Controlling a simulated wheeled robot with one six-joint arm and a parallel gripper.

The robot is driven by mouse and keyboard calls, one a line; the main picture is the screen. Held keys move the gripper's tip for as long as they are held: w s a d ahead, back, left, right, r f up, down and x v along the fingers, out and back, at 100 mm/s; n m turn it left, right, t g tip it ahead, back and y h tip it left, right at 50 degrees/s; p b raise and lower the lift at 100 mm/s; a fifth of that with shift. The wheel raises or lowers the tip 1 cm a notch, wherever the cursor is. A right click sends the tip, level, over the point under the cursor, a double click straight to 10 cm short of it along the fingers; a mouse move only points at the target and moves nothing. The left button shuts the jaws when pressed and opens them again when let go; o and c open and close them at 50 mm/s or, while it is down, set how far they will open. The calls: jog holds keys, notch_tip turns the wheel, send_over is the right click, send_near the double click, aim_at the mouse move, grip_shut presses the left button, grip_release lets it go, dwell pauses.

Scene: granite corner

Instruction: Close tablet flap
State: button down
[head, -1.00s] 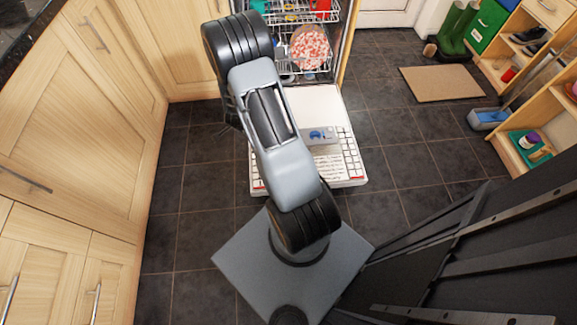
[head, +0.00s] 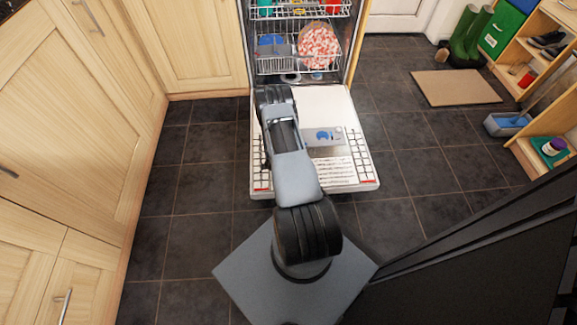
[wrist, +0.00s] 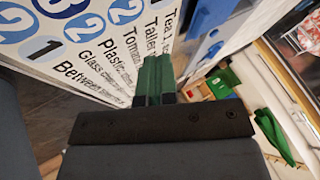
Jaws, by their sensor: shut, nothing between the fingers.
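The dishwasher's open door (head: 310,105) lies folded down, its inner face up. A grey tablet dispenser with a blue part (head: 324,136) is set in that face, right of my arm. At this size I cannot tell how far its flap stands open. My gripper shows in the wrist view with green fingers (wrist: 153,80) together and empty. They point at a white surface with printed words and blue numbered circles (wrist: 95,40). A pale piece with blue on it (wrist: 208,45) is just right of the fingertips; I cannot tell whether they touch. My arm hides the gripper in the head view.
The lower rack (head: 285,66) holds a red-speckled plate (head: 319,46) and a blue item (head: 271,43). Wooden cabinets (head: 60,130) stand at left. A mat (head: 455,88), green boots (head: 468,35) and a shelf are at right. Dark floor tiles beside the door are clear.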

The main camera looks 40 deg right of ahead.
jog(key=b+x, duration=0.1)
jog(key=x, duration=0.2)
jog(key=shift+f, duration=0.3)
jog(key=shift+w+d+b, duration=0.5)
jog(key=shift+w+d, duration=0.3)
jog(key=shift+w, duration=0.1)
jog(key=shift+w+d+r+b, duration=0.15)
jog(key=shift+w+d+b, duration=0.15)
jog(key=shift+w+d, duration=0.35)
jog(key=shift+a, duration=0.1)
